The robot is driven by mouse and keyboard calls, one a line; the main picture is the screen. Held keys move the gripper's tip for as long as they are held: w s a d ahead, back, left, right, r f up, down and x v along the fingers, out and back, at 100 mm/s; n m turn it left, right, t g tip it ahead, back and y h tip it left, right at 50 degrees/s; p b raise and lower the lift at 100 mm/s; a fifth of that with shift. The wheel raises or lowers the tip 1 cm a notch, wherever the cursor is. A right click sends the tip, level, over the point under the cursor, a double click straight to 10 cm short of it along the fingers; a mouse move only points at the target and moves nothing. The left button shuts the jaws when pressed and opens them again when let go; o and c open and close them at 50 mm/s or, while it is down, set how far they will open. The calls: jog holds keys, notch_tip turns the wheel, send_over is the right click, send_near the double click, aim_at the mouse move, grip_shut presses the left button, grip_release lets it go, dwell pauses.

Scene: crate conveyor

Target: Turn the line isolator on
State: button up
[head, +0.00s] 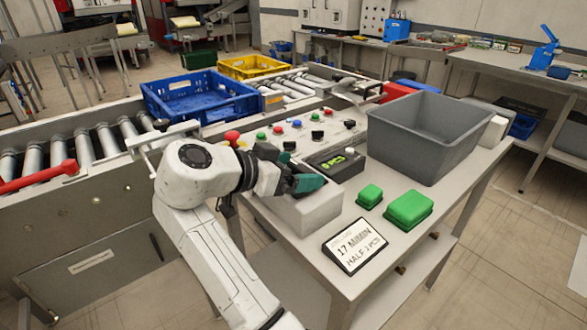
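My gripper (306,184), with dark green fingertips, is over a light grey box (313,215) at the near left of the control table. The gripper hides much of the box's top, so I cannot see whether a knob or switch is there, or whether the fingers touch it. I cannot tell whether the fingers are open or shut. No part is clearly readable as the line isolator. A control panel (290,143) with red, green, blue and black buttons lies behind the gripper. A small device with a lit green display (333,161) is just behind the fingers.
A grey crate (420,137) stands at the table's right. Two green blocks (408,208) and a sign reading "17 M/MIN" (355,245) are at the front. A blue crate (200,98) and a yellow crate (254,66) sit on the roller conveyor; a red-handled lever (38,178) is at left.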

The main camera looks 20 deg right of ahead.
jog(key=v, duration=1)
jog(key=shift+s+a+r, duration=0.1)
jog(key=shift+a+r, duration=0.1)
jog(key=shift+a, duration=0.15)
dwell(0.3)
